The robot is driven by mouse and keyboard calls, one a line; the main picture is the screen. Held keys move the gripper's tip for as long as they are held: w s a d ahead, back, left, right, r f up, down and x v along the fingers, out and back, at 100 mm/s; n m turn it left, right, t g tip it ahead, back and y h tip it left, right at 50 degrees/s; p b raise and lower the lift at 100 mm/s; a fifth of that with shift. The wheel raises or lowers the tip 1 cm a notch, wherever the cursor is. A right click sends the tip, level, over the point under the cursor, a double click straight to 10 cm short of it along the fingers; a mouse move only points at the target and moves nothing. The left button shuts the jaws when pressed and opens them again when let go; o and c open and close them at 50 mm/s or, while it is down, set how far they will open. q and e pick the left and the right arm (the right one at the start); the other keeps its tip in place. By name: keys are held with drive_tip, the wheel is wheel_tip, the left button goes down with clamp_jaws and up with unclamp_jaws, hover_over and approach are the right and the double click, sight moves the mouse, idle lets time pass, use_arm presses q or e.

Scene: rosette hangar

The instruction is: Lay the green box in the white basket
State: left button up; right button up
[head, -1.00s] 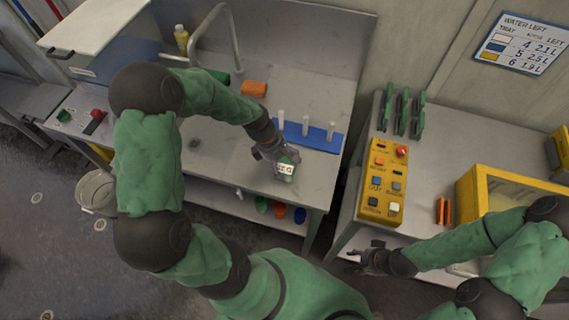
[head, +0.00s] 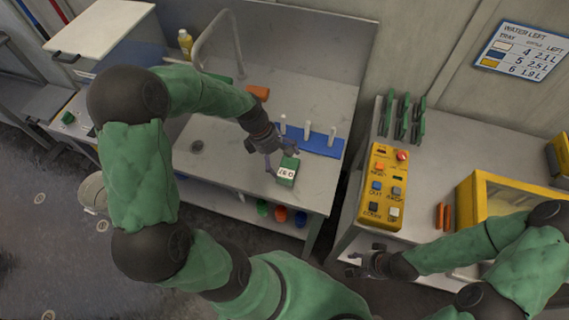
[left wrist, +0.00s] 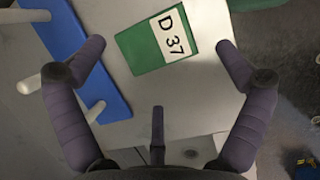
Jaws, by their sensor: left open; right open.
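The green box (head: 288,172) has a white label reading D 37 and rests near the front edge of the grey worktop. In the left wrist view the box (left wrist: 145,50) lies ahead, between my spread fingers. My left gripper (head: 281,160) is open and empty beside the box, just to its upper left in the head view. My right gripper (head: 354,265) is open and empty, low in front of the right-hand bench. A pale round bucket (head: 92,193) stands on the floor at left; I cannot tell whether it is the white basket.
A blue rack (head: 320,142) with white pegs lies just behind the box. A tap (head: 232,45), an orange block (head: 258,92) and a yellow bottle (head: 186,43) are farther back. A yellow button panel (head: 384,187) is on the right-hand bench. The worktop's left part is mostly clear.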

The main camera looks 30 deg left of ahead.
use_arm(q)
drive_tip(key=w+v, duration=0.1)
drive_tip(key=v, duration=0.5)
drive_tip(key=w+d+r+t+p, duration=0.1)
drive_tip(key=w+d+t+p, duration=0.15)
drive_tip(key=w, duration=0.35)
drive_tip(key=w+d+r+t+p, duration=0.2)
drive_tip(key=w+d, duration=0.1)
drive_tip(key=w, duration=0.2)
drive_tip(key=g+y+p, duration=0.7)
drive_tip(key=y, duration=0.1)
approach(289, 168)
drive_tip(key=b+x, duration=0.2)
drive_tip(key=x, duration=0.8)
drive_tip(key=shift+a+f, duration=0.15)
drive_tip(key=shift+f, duration=0.2)
drive_tip(key=c, duration=1.3)
